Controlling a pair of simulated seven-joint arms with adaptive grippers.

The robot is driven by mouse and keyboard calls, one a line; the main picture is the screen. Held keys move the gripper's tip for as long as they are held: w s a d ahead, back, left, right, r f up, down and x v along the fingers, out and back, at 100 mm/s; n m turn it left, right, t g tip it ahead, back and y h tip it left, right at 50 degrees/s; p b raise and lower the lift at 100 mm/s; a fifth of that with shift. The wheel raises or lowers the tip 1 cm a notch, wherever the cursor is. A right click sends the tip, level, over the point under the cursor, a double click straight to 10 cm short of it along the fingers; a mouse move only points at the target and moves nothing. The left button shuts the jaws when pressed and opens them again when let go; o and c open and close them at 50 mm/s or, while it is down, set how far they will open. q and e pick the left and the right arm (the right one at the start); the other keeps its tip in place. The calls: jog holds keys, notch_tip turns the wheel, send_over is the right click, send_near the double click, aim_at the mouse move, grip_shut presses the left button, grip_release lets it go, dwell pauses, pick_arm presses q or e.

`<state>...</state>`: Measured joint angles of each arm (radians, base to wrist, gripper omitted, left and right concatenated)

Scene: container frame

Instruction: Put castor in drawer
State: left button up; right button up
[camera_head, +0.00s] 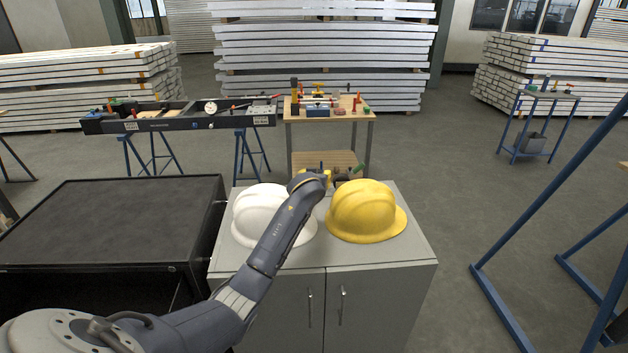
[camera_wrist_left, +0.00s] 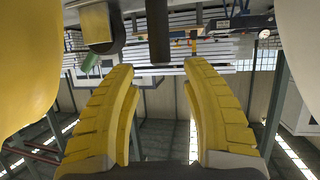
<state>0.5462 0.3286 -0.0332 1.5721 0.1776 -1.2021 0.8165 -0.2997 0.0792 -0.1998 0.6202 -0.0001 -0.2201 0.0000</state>
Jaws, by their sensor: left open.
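My left arm reaches over a grey cabinet (camera_head: 400,256), between a white helmet (camera_head: 258,208) and a yellow helmet (camera_head: 366,210). My left gripper (camera_wrist_left: 158,74) is open in the wrist view, with nothing between its yellow fingers. In the head view it is mostly hidden behind my wrist. Beyond the fingers, the wrist view shows a yellowish block with a dark base (camera_wrist_left: 97,26) and a dark upright cylinder (camera_wrist_left: 158,30). I cannot tell whether either is the castor. I see no drawer clearly; the cabinet front shows two doors with handles. My right gripper is not in view.
The helmets stand close on both sides of my arm. A black-topped unit (camera_head: 110,215) is left of the cabinet. A wooden bench (camera_head: 365,117) with tools stands behind. Blue metal legs (camera_head: 500,305) rise at the right. The cabinet top is clear in front.

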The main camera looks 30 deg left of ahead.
pick_arm(q)
jog(key=shift+v, duration=2.65)
